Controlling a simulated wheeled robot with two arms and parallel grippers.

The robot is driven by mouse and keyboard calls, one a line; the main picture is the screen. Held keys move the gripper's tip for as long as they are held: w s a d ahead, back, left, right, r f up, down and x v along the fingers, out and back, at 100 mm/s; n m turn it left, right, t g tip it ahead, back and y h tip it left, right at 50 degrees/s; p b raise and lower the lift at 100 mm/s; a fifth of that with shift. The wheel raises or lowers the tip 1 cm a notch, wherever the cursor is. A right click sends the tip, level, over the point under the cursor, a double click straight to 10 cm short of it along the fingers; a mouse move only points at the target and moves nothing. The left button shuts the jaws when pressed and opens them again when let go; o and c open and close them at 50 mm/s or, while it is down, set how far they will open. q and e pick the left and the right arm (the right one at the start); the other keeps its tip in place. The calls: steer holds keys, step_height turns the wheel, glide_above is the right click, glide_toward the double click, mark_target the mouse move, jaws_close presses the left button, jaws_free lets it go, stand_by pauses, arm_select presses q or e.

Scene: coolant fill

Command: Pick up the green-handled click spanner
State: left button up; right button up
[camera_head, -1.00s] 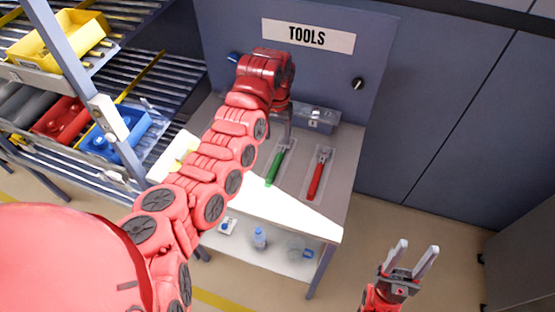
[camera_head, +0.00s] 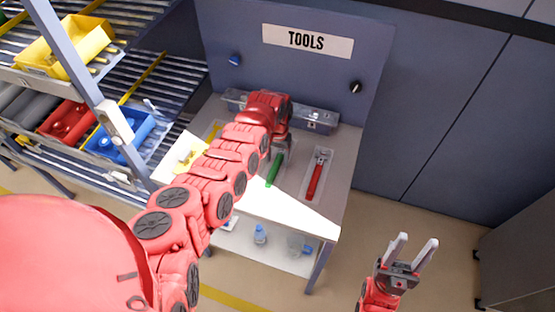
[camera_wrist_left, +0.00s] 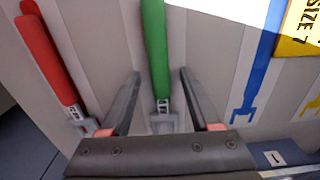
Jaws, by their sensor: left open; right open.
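The green-handled click spanner (camera_head: 275,168) lies on the tools table, its far end hidden behind my left gripper in the head view. In the left wrist view the green-handled spanner (camera_wrist_left: 155,50) runs between the two fingers of my left gripper (camera_wrist_left: 160,85), its grey head close to the gripper's base. The left gripper is open, with one finger on each side of the spanner and gaps on both sides. My right gripper (camera_head: 413,252) is open and empty, out over the floor at the right of the table.
A red-handled spanner (camera_head: 315,180) lies to the right of the green one. A blue spanner shape (camera_wrist_left: 258,65) and a yellow card (camera_wrist_left: 302,28) show on the other side. A grey toolbox (camera_head: 318,118) stands along the table's back, before the TOOLS panel (camera_head: 305,70).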

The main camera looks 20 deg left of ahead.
arm_select(q)
steer(key=shift+f, duration=0.2)
jaws_close()
steer(key=shift+r, duration=0.1)
stand_by(0.5)
